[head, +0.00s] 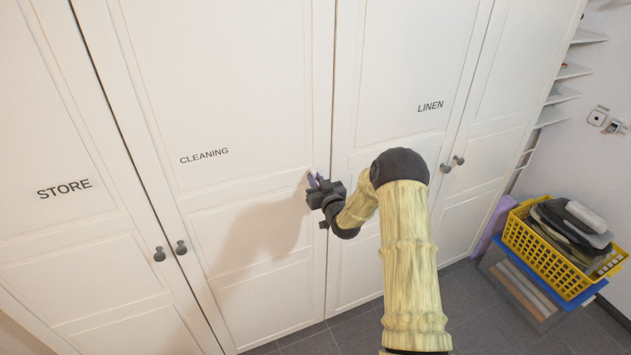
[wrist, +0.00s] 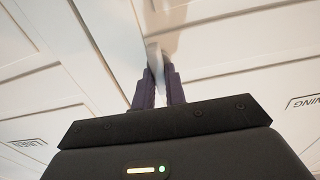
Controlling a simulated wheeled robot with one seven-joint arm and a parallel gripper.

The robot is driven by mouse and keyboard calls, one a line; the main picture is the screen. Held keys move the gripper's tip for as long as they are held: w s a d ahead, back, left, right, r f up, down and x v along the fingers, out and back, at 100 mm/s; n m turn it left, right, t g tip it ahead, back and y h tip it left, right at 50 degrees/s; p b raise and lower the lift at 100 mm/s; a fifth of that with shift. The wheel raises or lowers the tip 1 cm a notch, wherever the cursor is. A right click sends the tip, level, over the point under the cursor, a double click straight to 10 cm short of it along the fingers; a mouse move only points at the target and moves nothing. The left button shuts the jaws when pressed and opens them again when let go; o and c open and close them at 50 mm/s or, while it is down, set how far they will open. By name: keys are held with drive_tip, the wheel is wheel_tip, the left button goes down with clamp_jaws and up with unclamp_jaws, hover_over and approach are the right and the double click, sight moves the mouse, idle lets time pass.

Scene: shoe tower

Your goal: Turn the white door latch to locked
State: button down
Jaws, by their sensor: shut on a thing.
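The white door latch (wrist: 154,55) shows in the wrist view between the two purple fingers of my gripper (wrist: 158,85). My gripper is shut on it, with one finger on each side. In the head view my gripper (head: 314,180) is at the edge of the CLEANING door (head: 240,120), by the seam with the LINEN door (head: 410,70). The latch cannot be made out in the head view, where my gripper covers that spot. The lower part of the latch is hidden between the fingers, and I cannot tell its turn exactly.
The STORE door (head: 60,140) is at the left. Grey round knobs (head: 180,247) sit on the doors, with more on the right (head: 458,160). A yellow basket (head: 545,255) of folded cloth stands at the right. The grey tiled floor (head: 360,322) in front is partly clear.

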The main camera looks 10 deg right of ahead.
drive_tip(key=shift+f, duration=0.1)
drive_tip(key=shift+d+f+m+b, duration=0.1)
drive_tip(key=shift+m+b, duration=2.45)
drive_tip(key=shift+m, duration=0.4)
drive_tip(key=shift+d+f+m+b, duration=0.1)
drive_tip(key=shift+m+b, duration=2.45)
drive_tip(key=shift+m, duration=0.45)
drive_tip(key=shift+d+f+m+b, duration=0.1)
drive_tip(key=shift+m+b, duration=2.45)
drive_tip(key=shift+m, duration=0.4)
drive_tip(key=c, duration=1.4)
unclamp_jaws()
drive_tip(key=shift+c, duration=0.2)
